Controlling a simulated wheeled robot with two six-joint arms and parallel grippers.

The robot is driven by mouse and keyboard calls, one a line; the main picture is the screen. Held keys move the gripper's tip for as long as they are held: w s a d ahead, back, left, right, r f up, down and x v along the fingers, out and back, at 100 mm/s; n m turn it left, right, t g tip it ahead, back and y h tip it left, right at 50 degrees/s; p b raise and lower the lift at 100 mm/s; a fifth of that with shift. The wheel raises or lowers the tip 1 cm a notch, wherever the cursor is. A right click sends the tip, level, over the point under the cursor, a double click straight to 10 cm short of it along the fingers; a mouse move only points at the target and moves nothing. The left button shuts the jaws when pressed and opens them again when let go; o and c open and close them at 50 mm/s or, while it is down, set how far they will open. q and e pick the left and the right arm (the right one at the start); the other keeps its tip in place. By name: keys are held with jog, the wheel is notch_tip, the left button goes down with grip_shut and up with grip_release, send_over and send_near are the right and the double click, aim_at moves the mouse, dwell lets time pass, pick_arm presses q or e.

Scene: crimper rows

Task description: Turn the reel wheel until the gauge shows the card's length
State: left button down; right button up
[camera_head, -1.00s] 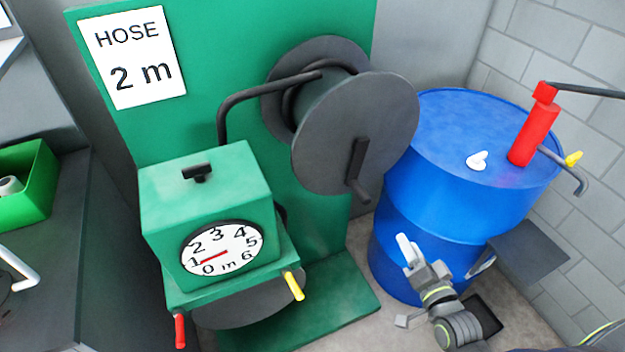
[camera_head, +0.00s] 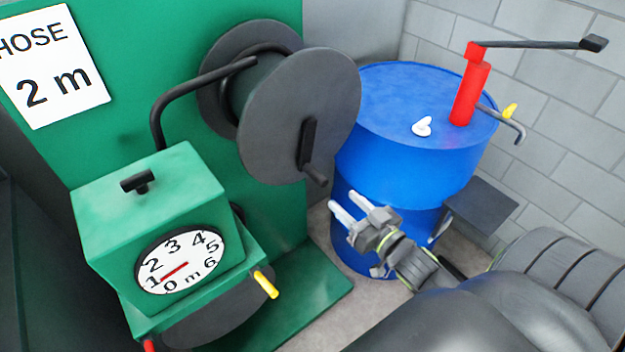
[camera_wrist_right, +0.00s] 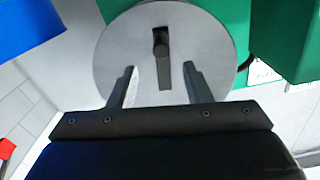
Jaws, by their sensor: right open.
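The card (camera_head: 55,65) at the upper left reads "HOSE 2 m". The round gauge (camera_head: 180,262) on the green box has its red needle pointing close to the 1. The dark grey reel wheel (camera_head: 290,115) stands right of the box, with a crank handle (camera_head: 308,150) low on its face. My right gripper (camera_head: 345,204) is open and empty, below and right of the handle, in front of the blue drum. In the right wrist view, the wheel (camera_wrist_right: 115,60) faces me, and the handle (camera_wrist_right: 163,65) appears between the open fingers, apart from them. My left gripper is out of view.
A blue drum (camera_head: 400,170) with a red pump (camera_head: 470,92) and its long lever (camera_head: 540,44) stands at the right. A dark plate (camera_head: 482,208) sits beside the drum. Yellow (camera_head: 265,284) and red (camera_head: 149,345) handles stick out under the gauge box.

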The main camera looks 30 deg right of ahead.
aim_at(313, 173)
jog(key=w+b, duration=0.3)
jog(key=shift+w+a+f, duration=0.1)
jog(key=shift+w+a, duration=0.05)
jog(key=shift+a, duration=0.1)
jog(key=w, duration=0.6)
jog(key=w+b, duration=0.1)
jog(key=w, duration=0.2)
jog(key=shift+w+a, duration=0.15)
jog(key=shift+a, duration=0.2)
jog(key=shift+c, duration=0.2)
grip_shut()
